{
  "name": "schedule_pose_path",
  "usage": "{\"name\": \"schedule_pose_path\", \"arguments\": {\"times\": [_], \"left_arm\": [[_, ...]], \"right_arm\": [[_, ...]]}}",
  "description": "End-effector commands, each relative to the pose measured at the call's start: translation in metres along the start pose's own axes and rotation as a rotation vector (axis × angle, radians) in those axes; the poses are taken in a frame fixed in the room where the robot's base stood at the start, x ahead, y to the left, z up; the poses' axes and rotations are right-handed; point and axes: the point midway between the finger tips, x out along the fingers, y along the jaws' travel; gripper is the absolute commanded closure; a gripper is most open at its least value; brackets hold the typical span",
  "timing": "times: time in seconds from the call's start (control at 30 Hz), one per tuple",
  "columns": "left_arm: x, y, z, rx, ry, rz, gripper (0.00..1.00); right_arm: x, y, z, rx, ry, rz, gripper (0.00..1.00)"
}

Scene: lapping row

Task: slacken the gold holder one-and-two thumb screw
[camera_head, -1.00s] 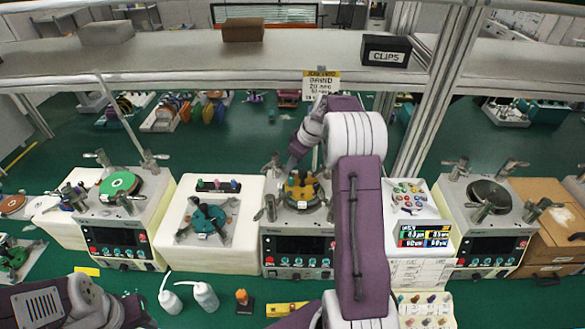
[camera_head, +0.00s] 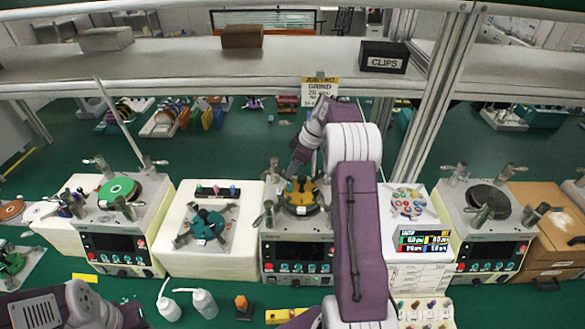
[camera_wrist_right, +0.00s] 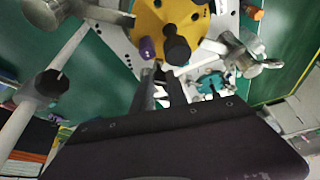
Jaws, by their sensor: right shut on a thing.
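The gold holder (camera_head: 300,196) sits on the middle lapping machine, partly behind my right arm in the head view. In the right wrist view the gold holder (camera_wrist_right: 178,17) fills the top middle, with a purple knob (camera_wrist_right: 147,49) and a dark knob (camera_wrist_right: 177,48) at its near edge. My right gripper (camera_head: 294,177) reaches down over the far side of the holder. In the wrist view its fingertips (camera_wrist_right: 161,72) meet at that edge, just below the two knobs. It is shut on a thumb screw, mostly hidden between the fingers. My left gripper is out of view; only its arm shows.
Metal clamp arms (camera_wrist_right: 38,90) stand close around the holder. A teal holder (camera_head: 207,223) lies on the white stand to the left. A machine with a green disc (camera_head: 118,189) stands further left, another with a dark disc (camera_head: 487,201) right. White bottles (camera_head: 204,304) stand in front.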

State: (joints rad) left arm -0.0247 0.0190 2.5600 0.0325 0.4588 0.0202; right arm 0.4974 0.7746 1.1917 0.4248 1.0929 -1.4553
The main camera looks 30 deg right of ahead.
Motion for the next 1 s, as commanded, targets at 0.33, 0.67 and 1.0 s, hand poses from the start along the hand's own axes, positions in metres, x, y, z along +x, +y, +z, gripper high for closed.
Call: {"name": "schedule_pose_path", "arguments": {"times": [0.33,0.67,1.0], "left_arm": [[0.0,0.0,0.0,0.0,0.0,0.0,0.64],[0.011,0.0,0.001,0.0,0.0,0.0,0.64],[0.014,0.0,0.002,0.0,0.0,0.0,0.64]], "right_arm": [[0.0,0.0,0.0,0.001,0.0,0.0,0.59],[-0.031,0.002,0.001,0.0,0.001,0.007,0.59],[-0.088,0.001,0.0,0.001,0.0,0.001,0.59]]}}
